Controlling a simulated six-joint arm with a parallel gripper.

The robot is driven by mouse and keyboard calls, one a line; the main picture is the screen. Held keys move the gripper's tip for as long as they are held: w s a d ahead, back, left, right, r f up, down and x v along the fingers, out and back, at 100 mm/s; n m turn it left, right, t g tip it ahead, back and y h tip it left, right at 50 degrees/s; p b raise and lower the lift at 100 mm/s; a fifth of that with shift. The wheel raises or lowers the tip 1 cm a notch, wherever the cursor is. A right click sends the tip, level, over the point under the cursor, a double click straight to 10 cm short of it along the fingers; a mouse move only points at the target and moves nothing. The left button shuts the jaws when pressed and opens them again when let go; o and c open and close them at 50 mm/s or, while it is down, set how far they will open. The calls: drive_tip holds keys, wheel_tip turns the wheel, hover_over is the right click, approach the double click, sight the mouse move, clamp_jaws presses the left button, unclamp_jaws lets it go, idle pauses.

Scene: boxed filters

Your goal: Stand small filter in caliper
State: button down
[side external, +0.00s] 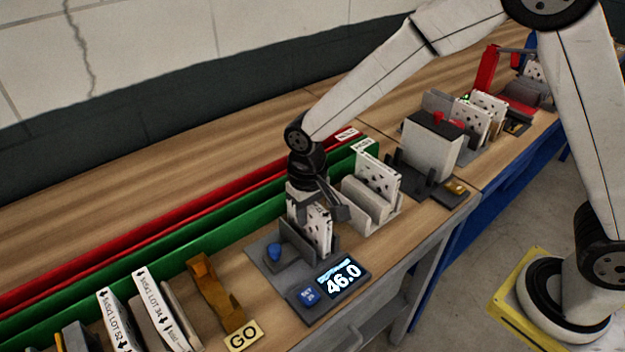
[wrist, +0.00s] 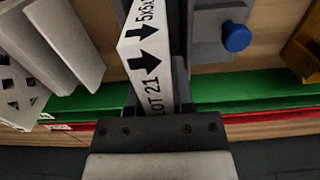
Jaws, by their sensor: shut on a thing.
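A small white filter (side external: 322,236) with dark diamond-shaped holes is upright at the grey caliper (side external: 262,255). In the wrist view the filter (wrist: 147,55) shows a white edge with black arrows and the text "LOT 21". My gripper (side external: 318,203) is shut on the filter from above; in the wrist view its dark fingers (wrist: 158,90) lie along both sides. The caliper has a blue knob (side external: 274,251), also in the wrist view (wrist: 235,37), and its display (side external: 340,280) reads 46.0. The filter's lower edge is partly hidden, so I cannot tell whether it touches the base.
A grey holder (side external: 366,203) with another filter (side external: 378,178) stands close to the right. An orange bracket (side external: 217,292) and a GO label (side external: 243,336) lie to the left, beyond them boxed filters (side external: 160,310). Green (side external: 215,237) and red (side external: 195,222) rails run behind.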

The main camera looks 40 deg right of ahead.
drive_tip(key=shift+f, duration=0.5)
drive_tip(key=shift+c, duration=2)
unclamp_jaws()
drive_tip(key=shift+r, duration=0.1)
drive_tip(key=shift+r, duration=3.85)
drive_tip(key=s+d+f+t, duration=0.2)
drive_tip(key=s+d+f, duration=0.1)
drive_tip(key=s+d, duration=0.9)
drive_tip(key=d, duration=0.4)
drive_tip(key=shift+f+t, duration=0.2)
drive_tip(key=shift+t, duration=0.1)
